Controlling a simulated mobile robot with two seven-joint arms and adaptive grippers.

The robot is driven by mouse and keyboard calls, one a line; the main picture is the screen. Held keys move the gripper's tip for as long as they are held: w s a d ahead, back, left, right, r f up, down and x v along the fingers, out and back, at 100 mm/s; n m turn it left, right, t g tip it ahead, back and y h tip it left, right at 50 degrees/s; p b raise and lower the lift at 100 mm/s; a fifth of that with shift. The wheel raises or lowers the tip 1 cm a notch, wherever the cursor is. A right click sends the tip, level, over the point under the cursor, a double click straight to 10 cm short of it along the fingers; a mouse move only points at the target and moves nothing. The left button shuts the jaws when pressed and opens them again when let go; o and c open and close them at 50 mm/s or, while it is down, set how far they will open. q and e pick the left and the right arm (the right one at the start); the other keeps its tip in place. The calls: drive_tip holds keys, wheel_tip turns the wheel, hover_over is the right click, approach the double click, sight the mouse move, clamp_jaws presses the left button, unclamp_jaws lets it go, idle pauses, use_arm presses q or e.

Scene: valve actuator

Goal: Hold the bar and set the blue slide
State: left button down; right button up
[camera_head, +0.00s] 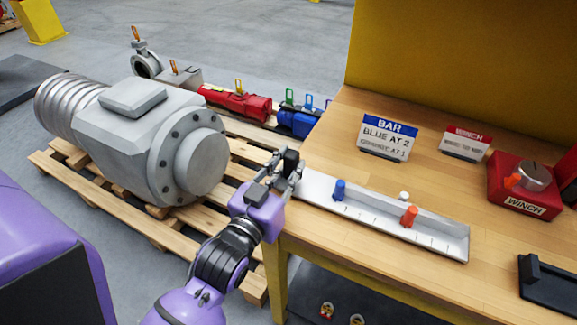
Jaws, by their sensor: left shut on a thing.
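The bar (440,244) is a long grey-white channel with tick marks, lying on the wooden table. The blue slide (339,190) is an upright peg on the bar's left part. A sign (388,138) behind the bar reads "BAR" and "BLUE AT 2", with a smaller line seemingly about orange at 1. My right gripper is not in view.
A red winch box (523,187) with an orange-marked knob stands at the right, with a winch sign (465,144) beside it. A black holder (548,284) is at the right front. A large grey actuator (150,140) lies on a pallet left. The table front is clear.

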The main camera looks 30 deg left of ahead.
use_arm(q)
drive_tip(key=shift+f, duration=0.25)
idle(0.8)
drive_tip(key=shift+f, duration=0.15)
drive_tip(key=shift+r, duration=0.4)
idle(1.6)
drive_tip(key=c, duration=1.5)
unclamp_jaws()
drive_tip(key=shift+o, duration=0.2)
drive_tip(key=shift+f, duration=0.1)
drive_tip(key=shift+s, duration=0.1)
drive_tip(key=s, duration=1.2)
